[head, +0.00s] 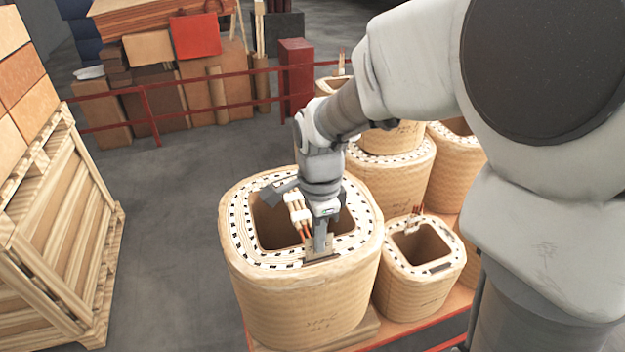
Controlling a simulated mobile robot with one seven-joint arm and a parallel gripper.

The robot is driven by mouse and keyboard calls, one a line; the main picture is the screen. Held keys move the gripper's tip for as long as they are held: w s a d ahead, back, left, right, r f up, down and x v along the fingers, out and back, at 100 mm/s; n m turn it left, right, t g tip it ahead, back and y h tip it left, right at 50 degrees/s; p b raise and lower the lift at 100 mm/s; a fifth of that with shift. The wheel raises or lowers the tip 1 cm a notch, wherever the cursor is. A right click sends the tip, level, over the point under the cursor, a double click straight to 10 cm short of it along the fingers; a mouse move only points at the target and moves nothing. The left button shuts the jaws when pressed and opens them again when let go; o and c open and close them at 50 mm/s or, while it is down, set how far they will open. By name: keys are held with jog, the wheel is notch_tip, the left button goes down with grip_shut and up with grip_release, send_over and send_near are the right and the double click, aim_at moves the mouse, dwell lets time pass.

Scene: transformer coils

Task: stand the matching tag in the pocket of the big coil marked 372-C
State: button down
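The big coil (300,300) is a tan wrapped ring with a rounded square opening. Dark handwriting on its front is too small to read. A dark narrow pocket (322,260) lies on the front part of its top rim. My gripper (320,246) points down at this pocket. A small beige tag (309,250) stands upright there, behind the visible finger and showing on both sides of it. Its lower edge meets the pocket, but I cannot tell how deep it sits. The other finger is hidden, so the grip on the tag is unclear.
Copper-ended leads (298,215) rise inside the big coil, close beside my gripper. A smaller coil (420,275) stands to the right, with more coils (392,175) behind. A wooden crate (60,250) is at left. A red railing (150,105) crosses the back.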

jog(key=shift+f, duration=0.3)
jog(key=c, duration=1)
grip_release()
jog(key=shift+r, duration=0.1)
notch_tip(320, 180, up, 17)
jog(key=shift+r, duration=0.15)
jog(key=s+d+f+n+t, duration=0.1)
jog(key=s+d+n+t, duration=0.1)
jog(key=s+d+n, duration=0.1)
jog(key=s+d+f+n+t, duration=0.1)
jog(key=s+d+n, duration=0.3)
jog(key=n, duration=0.3)
jog(key=s+d+f+n+t, duration=0.2)
jog(key=s+d+n, duration=0.1)
jog(key=s+n, duration=0.2)
jog(key=shift+s+d+f+t, duration=0.1)
jog(key=shift+s+d+t, duration=0.1)
jog(key=shift+d+t, duration=0.15)
